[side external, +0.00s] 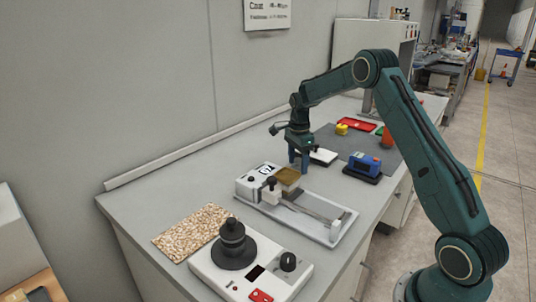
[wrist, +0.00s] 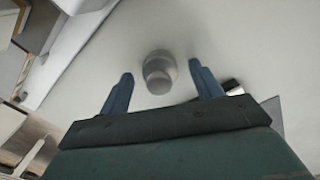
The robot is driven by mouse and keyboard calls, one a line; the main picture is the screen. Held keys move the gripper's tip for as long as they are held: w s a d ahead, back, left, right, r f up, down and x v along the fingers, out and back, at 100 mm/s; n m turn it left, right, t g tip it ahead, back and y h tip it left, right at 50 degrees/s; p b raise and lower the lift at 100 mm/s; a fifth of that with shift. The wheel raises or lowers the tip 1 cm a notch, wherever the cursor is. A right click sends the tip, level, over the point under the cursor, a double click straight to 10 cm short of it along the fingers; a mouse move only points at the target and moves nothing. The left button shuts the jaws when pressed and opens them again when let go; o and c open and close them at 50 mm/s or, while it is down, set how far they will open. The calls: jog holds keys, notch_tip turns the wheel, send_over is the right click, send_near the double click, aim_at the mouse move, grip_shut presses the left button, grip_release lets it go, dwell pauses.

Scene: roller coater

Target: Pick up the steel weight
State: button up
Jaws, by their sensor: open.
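The steel weight (wrist: 158,72) is a small grey cylinder with a narrower knob, seen in the wrist view on a pale surface. It lies in the gap between my two blue fingers, a little ahead of the fingertips in the picture. My gripper (wrist: 160,70) is open and empty, and no contact with the weight shows. In the side view my gripper (side external: 298,158) points down over the bench, behind the white coater (side external: 335,228). I cannot make out the weight in the side view.
A white device with a black knobbed disc (side external: 234,246) and a speckled slab (side external: 193,232) stand at the front. A blue device (side external: 365,166), red tray (side external: 357,123), yellow object (side external: 341,129) and orange cup (side external: 387,137) are behind. A wall runs along the left.

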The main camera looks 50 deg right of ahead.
aim_at(298, 159)
jog(key=c, duration=1.3)
jog(key=shift+r, duration=0.2)
notch_tip(298, 159, up, 20)
jog(key=shift+f, duration=0.15)
dwell(0.3)
